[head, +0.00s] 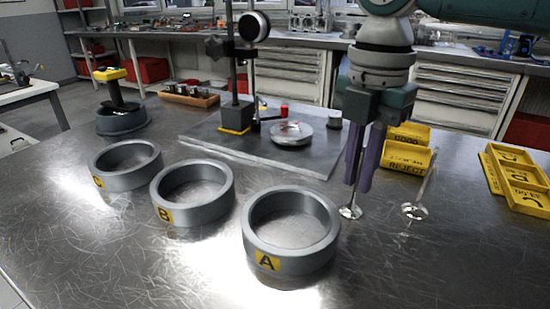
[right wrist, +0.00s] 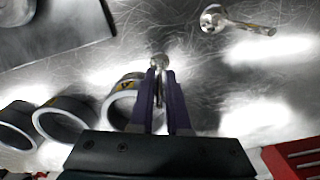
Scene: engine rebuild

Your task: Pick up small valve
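The small valve (head: 350,212) is upright, head down, at or just above the bench; I cannot tell whether it touches. Its thin stem runs up between the purple fingers of my right gripper (head: 359,186). The fingers are close together on the stem, and the gripper looks shut on it. In the right wrist view the valve's head (right wrist: 158,60) shows just beyond the fingertips of the gripper (right wrist: 160,72). A second, slightly larger-looking valve (head: 415,210) stands head down to the right, its stem leaning right; it also shows in the right wrist view (right wrist: 212,19). My left gripper is not in view.
Grey rings A (head: 290,262), B (head: 205,211) and C (head: 125,182) stand left of the gripper. Behind are a gauge stand on a plate (head: 220,143) and a yellow REJECT bin (head: 404,158). Yellow trays (head: 522,188) lie at right. The right front bench is clear.

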